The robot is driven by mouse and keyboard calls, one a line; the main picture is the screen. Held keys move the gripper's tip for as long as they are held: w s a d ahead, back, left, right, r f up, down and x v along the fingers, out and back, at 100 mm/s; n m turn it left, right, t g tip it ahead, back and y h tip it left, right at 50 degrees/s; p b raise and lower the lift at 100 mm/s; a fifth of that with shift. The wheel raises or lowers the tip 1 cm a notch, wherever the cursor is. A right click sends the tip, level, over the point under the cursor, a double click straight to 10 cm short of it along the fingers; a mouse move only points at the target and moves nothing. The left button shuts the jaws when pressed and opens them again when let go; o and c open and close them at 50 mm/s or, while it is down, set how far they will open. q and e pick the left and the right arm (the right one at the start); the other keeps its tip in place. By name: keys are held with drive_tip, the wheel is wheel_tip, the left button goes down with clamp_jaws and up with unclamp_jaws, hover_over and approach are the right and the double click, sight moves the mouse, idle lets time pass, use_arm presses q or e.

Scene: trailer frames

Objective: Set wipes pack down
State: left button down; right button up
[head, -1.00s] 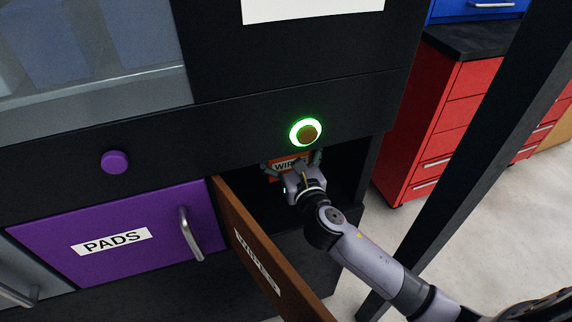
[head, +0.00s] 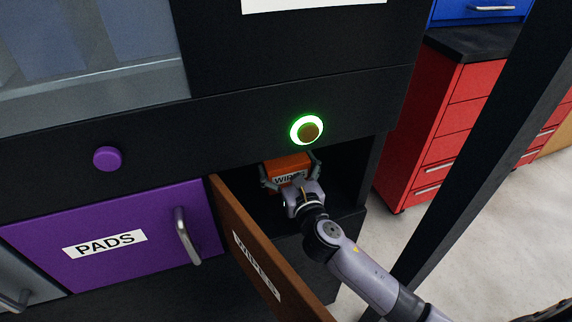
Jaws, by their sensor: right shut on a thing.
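The wipes pack (head: 287,165) is orange with a white label reading WIPES. It is in the open compartment on the right of the black cabinet, under the green-lit button. My right gripper (head: 290,177) is shut on the pack, with one finger at each side of it. The gripper hides the pack's lower part, so I cannot tell whether it touches the compartment floor. My left gripper is not in view.
The brown compartment door (head: 262,262), labelled WIPES, stands open to the left of my right arm. A purple PADS door (head: 80,215) is shut further left. The green-lit button (head: 307,131) is just above the opening. Red drawers (head: 440,130) stand at the right.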

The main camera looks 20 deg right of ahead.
sight(290, 173)
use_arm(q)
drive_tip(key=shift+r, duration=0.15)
use_arm(e)
drive_tip(key=o, duration=1)
drive_tip(key=shift+f, duration=0.1)
drive_tip(key=s, duration=0.4)
drive_tip(key=shift+s+p, duration=0.15)
drive_tip(key=shift+p, duration=0.15)
drive_tip(key=s, duration=0.7)
drive_tip(key=shift+s+d, duration=0.1)
drive_tip(key=shift+d, duration=0.05)
drive_tip(key=shift+s, duration=0.3)
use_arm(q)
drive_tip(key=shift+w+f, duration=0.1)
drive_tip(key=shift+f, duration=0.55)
